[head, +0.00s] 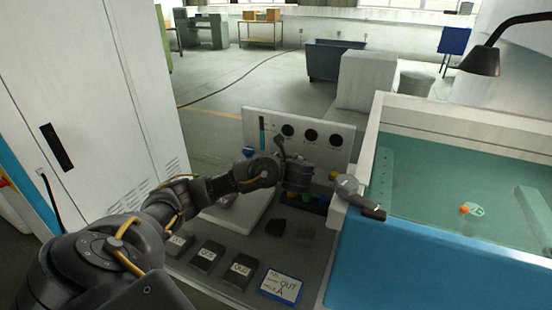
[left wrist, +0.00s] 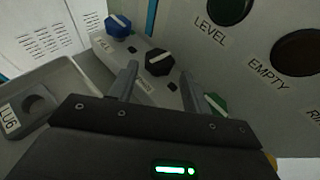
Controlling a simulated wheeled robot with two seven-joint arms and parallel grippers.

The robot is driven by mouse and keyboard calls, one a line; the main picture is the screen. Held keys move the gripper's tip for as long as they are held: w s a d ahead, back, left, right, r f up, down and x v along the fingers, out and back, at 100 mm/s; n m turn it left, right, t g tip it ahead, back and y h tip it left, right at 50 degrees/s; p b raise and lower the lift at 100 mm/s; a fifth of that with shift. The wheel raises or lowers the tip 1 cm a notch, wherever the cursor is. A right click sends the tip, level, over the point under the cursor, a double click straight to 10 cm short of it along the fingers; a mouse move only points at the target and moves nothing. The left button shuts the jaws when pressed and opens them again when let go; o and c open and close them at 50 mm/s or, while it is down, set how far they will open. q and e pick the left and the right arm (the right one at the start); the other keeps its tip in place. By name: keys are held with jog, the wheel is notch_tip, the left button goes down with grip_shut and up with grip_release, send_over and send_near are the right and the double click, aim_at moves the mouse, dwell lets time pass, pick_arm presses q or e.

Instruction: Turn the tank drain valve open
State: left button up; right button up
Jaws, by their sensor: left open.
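In the left wrist view my left gripper (left wrist: 159,76) is open, its two fingers apart, with a black knob (left wrist: 159,62) showing beyond and between the tips. I cannot tell whether the fingers touch it. The black knob has a white pointer line; the label beside it is partly hidden by a finger, so I cannot confirm it is the drain valve. A blue knob (left wrist: 118,26) is up-left on the same pale strip, and a green knob (left wrist: 215,103) is partly hidden behind the right finger. In the head view my left gripper (head: 299,176) is over the knob row, fingertips unclear.
A panel with dark round gauges (head: 311,135) stands behind the knobs; LEVEL and EMPTY labels show in the wrist view. The blue-fronted tank (head: 420,262) is right, with a grey fitting (head: 348,188) at its corner. Labelled dark blocks (head: 208,255) and a card (head: 282,287) lie in front.

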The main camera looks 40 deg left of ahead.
pick_arm(q)
jog(key=p+v, duration=0.5)
jog(key=v, duration=0.2)
dwell(0.3)
